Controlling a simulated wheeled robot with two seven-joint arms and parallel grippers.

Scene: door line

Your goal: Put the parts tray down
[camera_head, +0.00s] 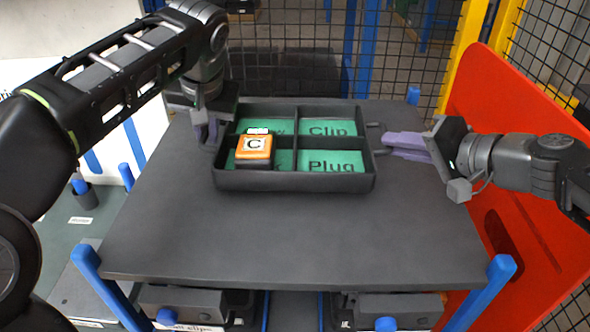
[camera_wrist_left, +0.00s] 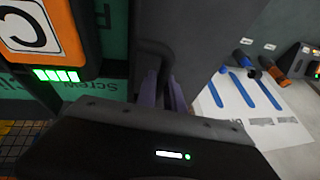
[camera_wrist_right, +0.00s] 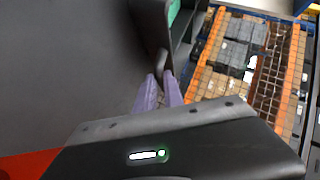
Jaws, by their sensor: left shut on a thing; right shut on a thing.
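The dark parts tray (camera_head: 295,182) is level at the back of the grey table top; I cannot tell whether its underside touches the table. Its green compartment floors read "Clip" at back right and "Plug" at front right. An orange-topped block marked C (camera_head: 254,147) sits in the left part of the tray; it also shows in the left wrist view (camera_wrist_left: 75,30). My left gripper (camera_head: 208,132) is shut on the tray's left handle. My right gripper (camera_head: 386,143) is shut on its right handle, also seen in the right wrist view (camera_wrist_right: 160,82).
The table top (camera_head: 290,240) is clear in front of the tray. Blue posts (camera_head: 489,285) stand at its corners. A red panel (camera_head: 540,200) is close to my right arm, with black mesh fence behind. Dark boxes (camera_head: 400,305) sit below the front edge.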

